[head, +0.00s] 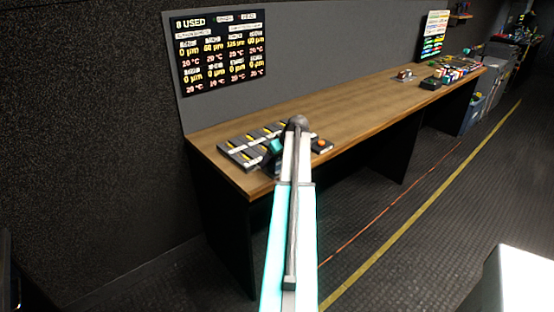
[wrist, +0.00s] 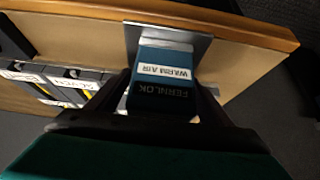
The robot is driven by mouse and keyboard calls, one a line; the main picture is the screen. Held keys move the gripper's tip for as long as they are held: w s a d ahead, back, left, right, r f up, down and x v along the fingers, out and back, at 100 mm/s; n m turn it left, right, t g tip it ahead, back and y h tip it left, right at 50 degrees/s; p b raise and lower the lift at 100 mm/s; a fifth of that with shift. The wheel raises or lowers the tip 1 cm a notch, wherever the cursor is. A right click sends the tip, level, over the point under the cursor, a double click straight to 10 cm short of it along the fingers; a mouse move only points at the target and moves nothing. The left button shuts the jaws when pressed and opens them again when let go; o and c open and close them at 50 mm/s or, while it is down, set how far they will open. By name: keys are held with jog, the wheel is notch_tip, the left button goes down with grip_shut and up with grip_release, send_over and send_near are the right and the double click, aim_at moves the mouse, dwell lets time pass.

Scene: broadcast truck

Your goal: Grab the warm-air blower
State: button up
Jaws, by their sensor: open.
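The warm-air blower (wrist: 167,60) is a blue block with a white "WARM AIR" label and "FERNLOK" lettering. In the wrist view it sits by a grey plate (wrist: 197,40) near the bench's edge. My gripper (wrist: 164,92) is open, with one dark finger on each side of the blower's near part. I cannot tell whether the fingers touch it. In the head view my arm hides most of that spot; a small teal patch (head: 277,147) shows beside the arm, and I cannot tell if it is the blower or my gripper.
The long wooden bench (head: 350,97) runs along the wall. Dark labelled units (head: 240,152) lie left of the gripper, and also show in the wrist view (wrist: 70,88). An orange-topped item (head: 321,143) is to the right. The bench's middle is clear; clutter stands at its far end.

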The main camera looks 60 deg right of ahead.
dwell(0.5)
jog(key=c, duration=1.4)
jog(key=shift+r, duration=0.15)
jog(key=shift+r+b, duration=0.7)
jog(key=shift+r, duration=0.8)
jog(key=s+a+b, duration=0.1)
jog(key=s, duration=0.4)
jog(key=s+r+b, duration=0.1)
jog(key=s, duration=0.4)
jog(key=s+a+b, duration=0.1)
jog(key=s, duration=0.4)
jog(key=shift+s+a+r, duration=0.3)
jog(key=shift+s+a, duration=0.05)
jog(key=shift+s, duration=0.05)
